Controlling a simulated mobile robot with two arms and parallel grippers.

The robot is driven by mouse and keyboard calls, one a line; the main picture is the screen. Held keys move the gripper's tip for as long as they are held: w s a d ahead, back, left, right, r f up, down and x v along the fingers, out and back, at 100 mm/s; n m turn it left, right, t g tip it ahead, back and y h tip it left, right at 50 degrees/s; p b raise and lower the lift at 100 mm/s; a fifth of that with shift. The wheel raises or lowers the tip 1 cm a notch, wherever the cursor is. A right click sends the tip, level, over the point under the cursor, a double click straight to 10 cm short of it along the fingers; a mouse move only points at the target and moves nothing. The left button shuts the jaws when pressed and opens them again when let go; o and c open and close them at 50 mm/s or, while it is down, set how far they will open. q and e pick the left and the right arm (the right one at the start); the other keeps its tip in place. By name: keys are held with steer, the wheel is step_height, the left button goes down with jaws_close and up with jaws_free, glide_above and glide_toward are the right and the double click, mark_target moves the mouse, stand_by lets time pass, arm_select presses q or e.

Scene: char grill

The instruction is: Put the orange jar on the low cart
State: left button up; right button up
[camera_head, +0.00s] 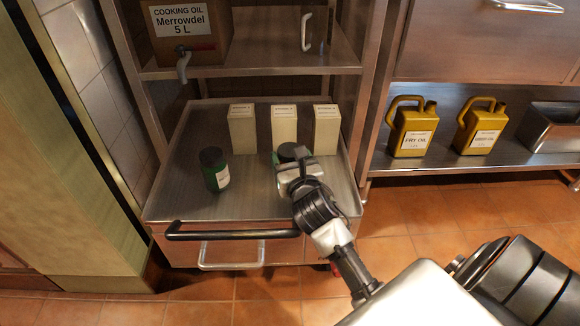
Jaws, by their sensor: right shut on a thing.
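My right gripper (294,172) reaches over the low cart (190,130) and is shut on a dark-lidded jar (287,151). The gripper covers most of that jar; the slivers that show look green, and I cannot tell whether its base touches the cart top. A green jar with a black lid and white label (214,170) stands upright on the cart to the left. I see no orange jar. My left gripper is not in view.
Several cream cartons (284,128) stand behind the jars on the cart. A black handle bar (232,234) runs along its front edge. An oil box (184,32) with a tap sits on the shelf above. Yellow oil jugs (412,128) stand on a shelf at right.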

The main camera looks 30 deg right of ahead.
steer(key=shift+f, duration=0.2)
steer(key=o, duration=1.2)
steer(key=shift+f, duration=0.1)
steer(key=shift+c, duration=0.2)
